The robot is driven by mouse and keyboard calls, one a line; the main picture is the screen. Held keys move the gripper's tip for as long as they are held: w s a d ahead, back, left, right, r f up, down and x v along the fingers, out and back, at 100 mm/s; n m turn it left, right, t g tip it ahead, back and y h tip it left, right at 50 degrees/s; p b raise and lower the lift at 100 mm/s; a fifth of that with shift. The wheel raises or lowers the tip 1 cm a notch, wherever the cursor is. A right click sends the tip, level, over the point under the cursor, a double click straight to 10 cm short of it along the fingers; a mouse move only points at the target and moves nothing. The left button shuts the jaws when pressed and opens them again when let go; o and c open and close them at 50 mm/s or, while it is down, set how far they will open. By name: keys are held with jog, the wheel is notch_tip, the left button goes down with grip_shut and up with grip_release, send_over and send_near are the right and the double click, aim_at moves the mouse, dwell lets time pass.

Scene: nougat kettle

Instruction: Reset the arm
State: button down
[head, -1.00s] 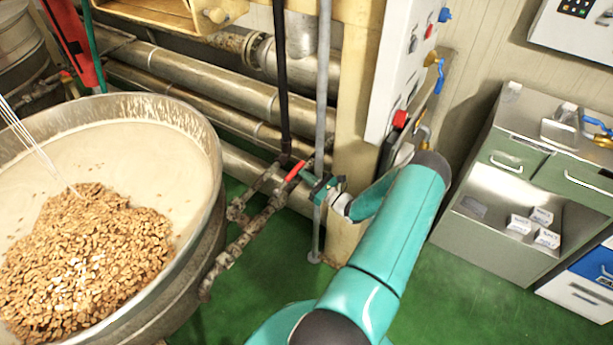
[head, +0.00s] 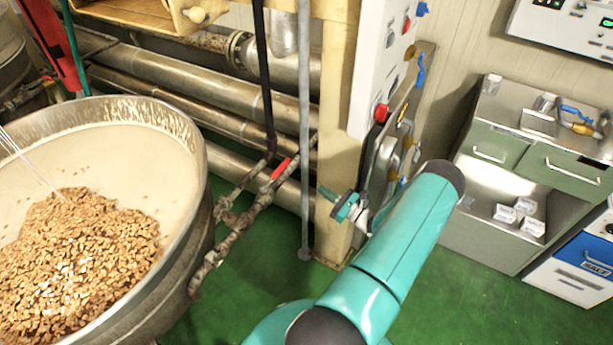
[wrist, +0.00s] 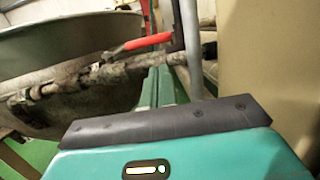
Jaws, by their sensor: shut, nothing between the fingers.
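My gripper (head: 328,193) is at the end of my teal arm, in front of the cream post (head: 338,120) in the head view. In the wrist view its two green fingers (wrist: 160,85) are together with nothing between them. The red-handled valve lever (head: 282,168) on the pipe is to the left of my gripper and apart from it in the head view. In the wrist view the red handle (wrist: 148,41) appears beyond the fingertips. Part of my gripper's body is hidden behind my arm.
A large kettle (head: 200,165) full of nuts stands at the left. A grey vertical pipe (head: 305,120) and a control panel (head: 378,60) are close to my gripper. A green-drawer cabinet (head: 500,185) stands at the right. Green floor (head: 450,300) is clear between.

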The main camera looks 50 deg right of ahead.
jog(key=shift+s, duration=0.1)
jog(key=w+a+r+n+g+y, duration=0.5)
jog(key=w+a+r+n+g, duration=0.15)
jog(key=a+r+n, duration=0.4)
jog(key=w+a+r+n+g+y, duration=0.55)
jog(key=a+r+n+g, duration=0.25)
jog(key=a+r, duration=0.45)
jog(key=s+a+r+n+h, duration=0.5)
jog(key=s+a+r+n, duration=0.2)
jog(key=a, duration=0.4)
jog(key=s+a+r+n+h, duration=0.6)
jog(key=s+a+r+n, duration=0.1)
jog(key=a+r+n, duration=0.3)
jog(key=shift+s+a+r, duration=0.2)
jog(key=shift+a+r, duration=0.25)
jog(key=shift+a, duration=0.6)
jog(key=shift+d, duration=0.15)
